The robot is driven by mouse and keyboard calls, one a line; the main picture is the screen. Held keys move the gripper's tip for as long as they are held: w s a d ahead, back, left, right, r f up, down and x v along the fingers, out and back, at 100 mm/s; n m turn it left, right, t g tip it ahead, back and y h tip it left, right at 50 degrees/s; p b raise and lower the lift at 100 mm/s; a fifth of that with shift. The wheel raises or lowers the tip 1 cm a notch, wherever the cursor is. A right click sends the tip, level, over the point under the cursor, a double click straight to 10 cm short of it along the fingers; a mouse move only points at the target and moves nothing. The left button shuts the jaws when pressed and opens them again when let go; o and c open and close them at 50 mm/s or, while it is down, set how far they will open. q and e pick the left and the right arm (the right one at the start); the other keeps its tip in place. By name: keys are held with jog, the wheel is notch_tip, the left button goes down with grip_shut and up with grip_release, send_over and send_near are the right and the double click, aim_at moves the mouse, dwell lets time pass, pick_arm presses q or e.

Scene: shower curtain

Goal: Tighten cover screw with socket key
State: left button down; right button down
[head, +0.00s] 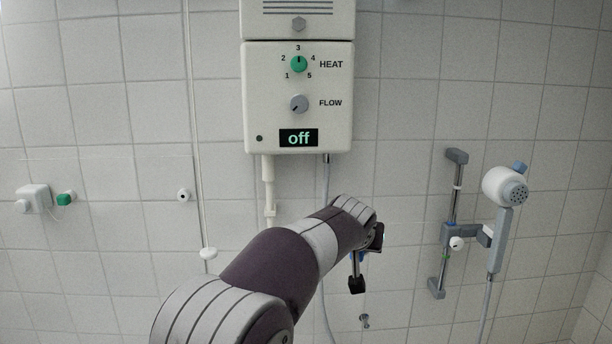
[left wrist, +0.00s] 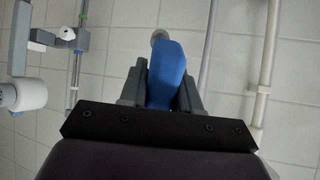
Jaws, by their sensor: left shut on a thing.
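The cover screw (head: 299,24) is a grey hex head low on the white heater's upper cover (head: 340,22). My left gripper (left wrist: 162,88) is shut on the blue handle of the socket key (left wrist: 168,62). A round grey end shows beyond the handle. In the head view my left gripper (head: 357,284) is below the heater and slightly right of it, well under the screw. My arm hides most of the key there. My right gripper is not in view.
The heater's lower panel (head: 258,90) has a green HEAT knob (head: 299,64), a grey FLOW knob (head: 299,104) and a display (head: 299,138) reading "off". A pipe and hose hang below. A hand shower (head: 505,192) on a rail is at right.

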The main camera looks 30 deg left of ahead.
pick_arm(q)
jog(key=s+a+r+n+t+y+p, duration=0.1)
jog(key=s+r, duration=0.3)
jog(key=r, duration=1)
jog(key=s+a+r+n+t+y+p, duration=0.1)
jog(key=s+a+r+t+y+p, duration=0.1)
jog(key=r, duration=1.1)
jog(key=s+a+r+n+t+y+p, duration=0.1)
jog(key=s+r+y+p, duration=0.3)
jog(key=s+r, duration=0.4)
notch_tip(320, 180, up, 7)
jog(key=shift+a+f+n+t+p, duration=0.2)
jog(key=shift+a+n+t+p, duration=0.1)
jog(key=shift+a+n, duration=0.1)
jog(key=shift+f, duration=0.1)
jog(key=x, duration=0.4)
jog(key=shift+w+p, duration=0.1)
jog(key=shift+p, duration=0.25)
